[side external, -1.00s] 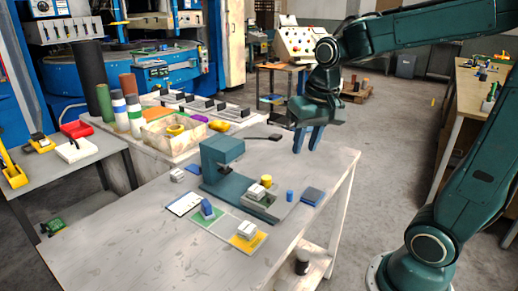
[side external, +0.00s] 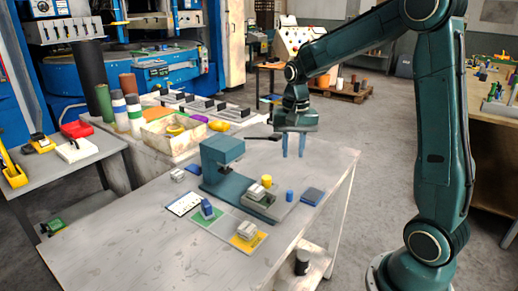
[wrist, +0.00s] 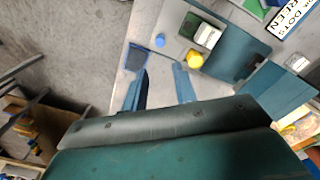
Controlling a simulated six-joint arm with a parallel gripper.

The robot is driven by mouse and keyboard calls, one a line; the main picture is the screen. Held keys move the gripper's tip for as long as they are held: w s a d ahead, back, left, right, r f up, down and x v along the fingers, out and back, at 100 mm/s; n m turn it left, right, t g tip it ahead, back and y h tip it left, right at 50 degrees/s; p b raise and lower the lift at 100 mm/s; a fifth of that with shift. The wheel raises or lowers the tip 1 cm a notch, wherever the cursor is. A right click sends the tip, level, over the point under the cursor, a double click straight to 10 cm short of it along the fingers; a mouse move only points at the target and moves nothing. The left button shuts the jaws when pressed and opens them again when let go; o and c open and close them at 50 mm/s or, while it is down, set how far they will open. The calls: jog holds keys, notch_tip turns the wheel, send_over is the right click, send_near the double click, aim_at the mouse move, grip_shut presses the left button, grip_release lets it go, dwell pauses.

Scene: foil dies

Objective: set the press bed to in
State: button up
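The teal press (side external: 222,178) stands on the white table. Its grey bed (side external: 285,207) extends to the right, clear of the press head, and also shows in the wrist view (wrist: 180,28). A white-topped die (side external: 256,194) sits on the bed, with a yellow cylinder (side external: 267,180) at its edge; the wrist view shows the die (wrist: 207,36) and cylinder (wrist: 195,60). A dark-tipped lever (side external: 262,138) sticks out from the press. My gripper (side external: 293,156) is open and empty, above the table's far side, right of the press; its fingers (wrist: 162,92) are apart in the wrist view.
In front are a white card (side external: 184,204), a blue die (side external: 208,209) on green, and a pale die (side external: 247,231) on yellow. The table's front left is clear.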

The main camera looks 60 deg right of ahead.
aim_at(290, 192)
notch_tip(290, 192, down, 14)
jog(key=shift+r, duration=0.15)
dwell(0.7)
grip_shut()
